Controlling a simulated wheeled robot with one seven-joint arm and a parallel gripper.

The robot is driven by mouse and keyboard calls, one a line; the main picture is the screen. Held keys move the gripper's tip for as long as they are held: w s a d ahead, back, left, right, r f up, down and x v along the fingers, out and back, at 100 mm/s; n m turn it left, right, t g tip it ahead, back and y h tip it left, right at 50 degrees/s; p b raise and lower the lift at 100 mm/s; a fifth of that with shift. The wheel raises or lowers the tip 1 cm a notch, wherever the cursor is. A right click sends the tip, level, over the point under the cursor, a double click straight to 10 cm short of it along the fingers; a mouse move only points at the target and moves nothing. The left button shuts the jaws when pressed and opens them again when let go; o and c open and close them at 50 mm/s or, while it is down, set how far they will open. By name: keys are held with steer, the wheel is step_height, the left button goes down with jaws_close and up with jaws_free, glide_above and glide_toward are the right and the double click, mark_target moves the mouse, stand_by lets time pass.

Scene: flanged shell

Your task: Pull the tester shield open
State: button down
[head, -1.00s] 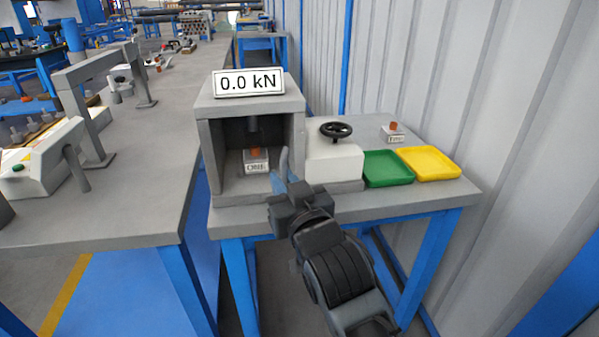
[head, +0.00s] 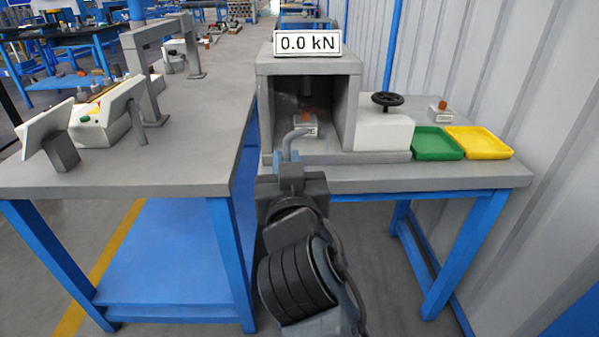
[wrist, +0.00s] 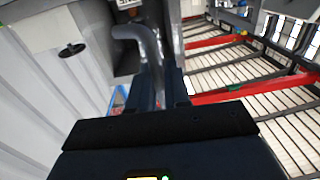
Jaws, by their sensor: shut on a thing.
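The tester (head: 352,95) is a grey box with an open-looking front, standing on the right bench. Its shield's grey bent handle (head: 293,141) stands in front of the left half of the opening. It also shows in the wrist view as a curved grey bar (wrist: 135,33). My gripper (head: 291,168) is shut on this handle, its fingers at the handle's lower part. The shield panel itself is hard to make out, so I cannot tell its exact angle. Inside the tester sits a small labelled block with an orange top (head: 306,121).
A 0.0 kN display (head: 307,43) tops the tester. A white housing with a black handwheel (head: 387,100), a green tray (head: 437,144) and a yellow tray (head: 479,142) stand to its right. The left bench (head: 130,178) is close to my arm. A corrugated wall (head: 480,60) bounds the right.

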steer(key=s+a+m+g+h+b, duration=0.1)
steer(key=a+m+h+b, duration=0.5)
steer(key=a+h+b, duration=0.3)
steer(key=shift+s+a+h+b, duration=0.2)
steer(key=shift+a+h+b, duration=0.05)
steer(key=shift+h+b, duration=0.25)
steer(key=c, duration=1.3)
jaws_free()
steer(key=p+v, duration=0.1)
steer(key=v, duration=0.6)
steer(key=shift+s+a, duration=0.2)
steer(key=shift+s, duration=0.15)
